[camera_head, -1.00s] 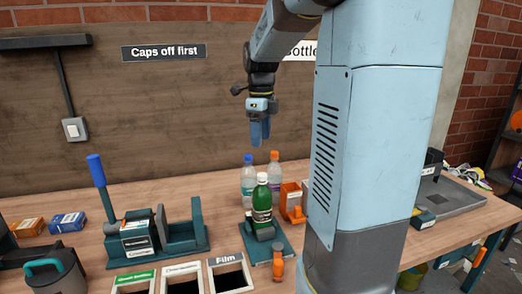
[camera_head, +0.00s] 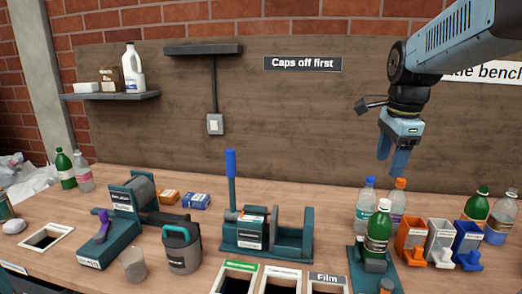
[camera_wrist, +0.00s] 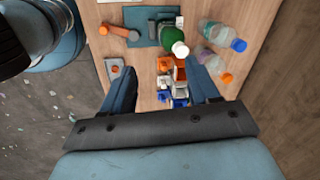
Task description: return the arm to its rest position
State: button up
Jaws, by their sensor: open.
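My gripper (camera_head: 391,160) hangs in the air above the right part of the bench in the head view, fingers pointing down. In the wrist view its two blue fingers (camera_wrist: 162,92) stand apart with nothing between them. Below it stand a green bottle with a white cap (camera_head: 377,232), a clear bottle with a blue cap (camera_head: 363,205) and one with an orange cap (camera_head: 396,200). The gripper is clear of all of them. My upper arm (camera_head: 460,38) reaches in from the top right.
Orange (camera_head: 411,236), white (camera_head: 439,238) and blue (camera_head: 467,240) holders stand right of the bottles. A teal device with a blue lever (camera_head: 268,235) stands mid-bench. A grey lidded jug (camera_head: 182,250) is left of it. The shelf (camera_head: 110,95) and wall lamp (camera_head: 203,50) project from the back board.

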jog(key=s+a+f+n+t, duration=0.1)
jog(key=s+a+n, duration=0.2)
jog(key=s+n, duration=0.3)
jog(key=s+a+f+n+t, duration=0.2)
jog(key=s+n, duration=0.4)
jog(key=n, duration=0.6)
jog(key=shift+s+a+f+t, duration=0.3)
jog(key=shift+a, duration=0.2)
